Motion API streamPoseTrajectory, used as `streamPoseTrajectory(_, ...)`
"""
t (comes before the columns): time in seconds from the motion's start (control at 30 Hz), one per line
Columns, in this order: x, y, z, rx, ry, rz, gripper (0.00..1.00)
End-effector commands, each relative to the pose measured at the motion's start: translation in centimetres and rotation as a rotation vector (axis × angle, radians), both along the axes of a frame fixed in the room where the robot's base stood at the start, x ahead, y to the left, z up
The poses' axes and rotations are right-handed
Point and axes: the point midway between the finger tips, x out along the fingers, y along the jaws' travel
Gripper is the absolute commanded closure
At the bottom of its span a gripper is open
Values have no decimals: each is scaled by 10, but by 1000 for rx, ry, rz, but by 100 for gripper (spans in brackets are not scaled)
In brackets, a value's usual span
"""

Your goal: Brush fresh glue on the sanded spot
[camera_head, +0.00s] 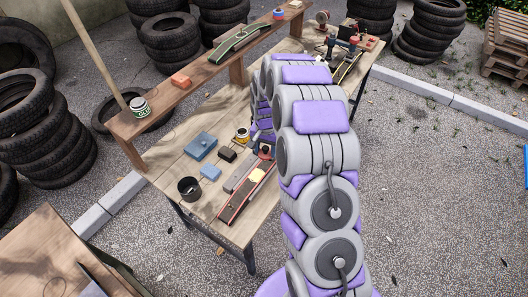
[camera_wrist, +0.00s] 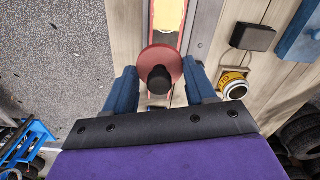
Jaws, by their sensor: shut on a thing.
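My gripper (camera_wrist: 160,84) has its blue fingers shut on a tool with a red disc and a black round knob (camera_wrist: 159,80). The tool's underside is hidden in the wrist view. In the head view my gripper is over the bench beside the far end of a long dark strip with red edges (camera_head: 236,208). A pale yellow patch (camera_head: 257,175) lies on this strip; it also shows at the top of the wrist view (camera_wrist: 168,14), just beyond the red disc. A yellow tin (camera_head: 242,135) stands left of my gripper; it shows at right in the wrist view (camera_wrist: 233,84).
A raised shelf (camera_head: 160,113) holds a tin labelled glue (camera_head: 139,106) and an orange block (camera_head: 181,80). My arm hides the bench's right side.

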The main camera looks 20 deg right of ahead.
Motion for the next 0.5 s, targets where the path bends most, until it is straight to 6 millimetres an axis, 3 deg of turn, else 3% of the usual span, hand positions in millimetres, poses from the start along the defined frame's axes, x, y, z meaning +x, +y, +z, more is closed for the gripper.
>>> streamPoseTrajectory(0.2,0,1,18,-3,1,2,78)
streamPoseTrajectory(0.5,0,-4,19,2,3,1,78)
